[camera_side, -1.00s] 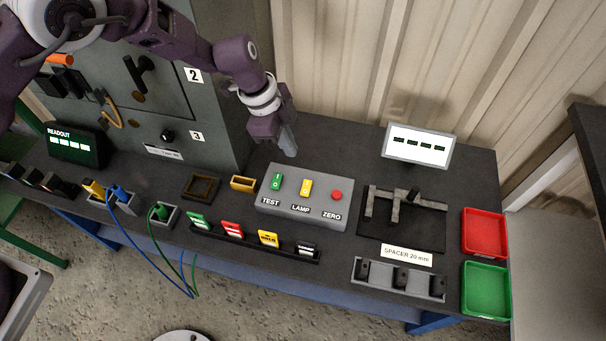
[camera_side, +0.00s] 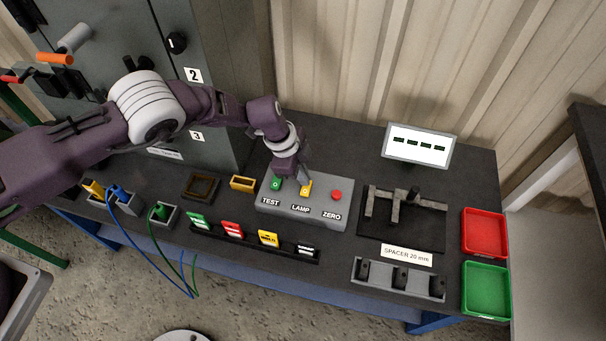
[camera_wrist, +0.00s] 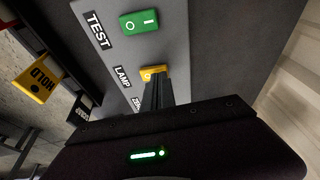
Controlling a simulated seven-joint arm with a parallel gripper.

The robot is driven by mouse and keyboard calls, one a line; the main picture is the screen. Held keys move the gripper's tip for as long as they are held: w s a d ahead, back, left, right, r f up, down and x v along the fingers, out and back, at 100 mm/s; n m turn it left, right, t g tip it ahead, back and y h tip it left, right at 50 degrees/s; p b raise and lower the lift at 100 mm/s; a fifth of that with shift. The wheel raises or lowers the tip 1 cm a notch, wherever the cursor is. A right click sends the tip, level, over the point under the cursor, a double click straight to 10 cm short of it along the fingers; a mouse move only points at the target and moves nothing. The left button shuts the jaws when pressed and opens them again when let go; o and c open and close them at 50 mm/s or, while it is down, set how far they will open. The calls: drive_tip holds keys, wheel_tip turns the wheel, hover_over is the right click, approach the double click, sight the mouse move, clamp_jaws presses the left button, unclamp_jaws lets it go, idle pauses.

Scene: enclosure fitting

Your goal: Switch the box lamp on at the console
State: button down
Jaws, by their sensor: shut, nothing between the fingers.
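The grey console (camera_side: 275,209) stands on the dark bench with a green TEST switch (camera_side: 277,183), a yellow LAMP switch (camera_side: 306,189) and a red ZERO button (camera_side: 337,195). My gripper (camera_side: 305,181) is shut and empty, its fingertips down at the LAMP switch. In the wrist view the closed fingers (camera_wrist: 153,92) overlap the yellow LAMP switch (camera_wrist: 155,72) and hide part of it. I cannot tell whether they touch it or which way it is set. The green TEST switch (camera_wrist: 140,22) is clear of the fingers.
A grey cabinet (camera_side: 222,90) stands behind and left of the console. A rack of coloured tags (camera_side: 268,239) lies in front. A gauge fixture (camera_side: 405,203), a small display (camera_side: 419,147), and red (camera_side: 485,233) and green (camera_side: 486,290) trays are to the right.

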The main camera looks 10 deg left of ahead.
drive_tip(key=shift+w+f, duration=0.35)
drive_tip(key=shift+f, duration=0.1)
drive_tip(key=shift+s, duration=0.95)
drive_tip(key=shift+r, duration=0.4)
drive_tip(key=v, duration=1.3)
drive_tip(key=shift+d+r, duration=0.2)
drive_tip(key=shift+d, duration=0.15)
